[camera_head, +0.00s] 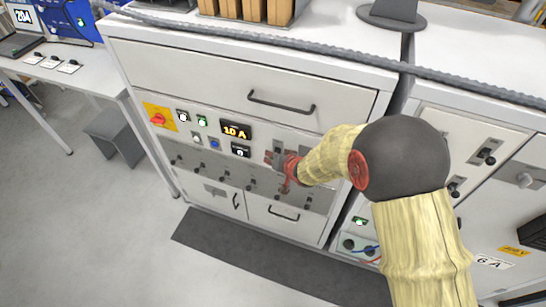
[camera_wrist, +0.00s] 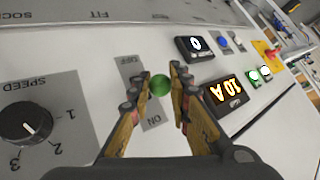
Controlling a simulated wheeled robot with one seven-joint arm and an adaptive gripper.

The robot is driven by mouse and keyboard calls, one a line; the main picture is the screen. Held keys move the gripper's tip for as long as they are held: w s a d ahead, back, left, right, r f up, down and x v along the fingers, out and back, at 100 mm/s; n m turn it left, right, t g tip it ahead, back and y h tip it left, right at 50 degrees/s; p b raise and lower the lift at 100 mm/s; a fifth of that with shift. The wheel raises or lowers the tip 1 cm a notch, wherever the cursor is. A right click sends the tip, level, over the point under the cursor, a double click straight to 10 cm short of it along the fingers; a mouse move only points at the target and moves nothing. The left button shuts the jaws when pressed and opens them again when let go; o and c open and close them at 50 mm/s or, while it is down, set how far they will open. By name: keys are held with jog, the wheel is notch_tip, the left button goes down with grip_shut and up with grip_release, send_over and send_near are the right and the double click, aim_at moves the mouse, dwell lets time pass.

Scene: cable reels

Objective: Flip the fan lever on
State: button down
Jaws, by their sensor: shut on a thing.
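A lever with a green ball knob (camera_wrist: 160,85) stands on a grey plate (camera_wrist: 128,66) marked OFF and ON in the wrist view. The knob sits near the middle of the plate, between the two words; its exact setting is hard to tell. My gripper (camera_wrist: 161,82) has one finger on each side of the knob and is shut on it. In the head view my gripper (camera_head: 283,166) is at the cabinet's control panel (camera_head: 215,160), and my arm and fingers hide most of the lever. No fan label is readable.
A SPEED dial (camera_wrist: 32,124) is close beside the plate. A row of small levers lies below. A drawer handle (camera_head: 282,103) sticks out above.

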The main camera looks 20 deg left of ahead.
jog(key=shift+r, duration=0.1)
jog(key=c, duration=1.8)
grip_release()
jog(key=shift+o, duration=0.7)
jog(key=v, duration=1.2)
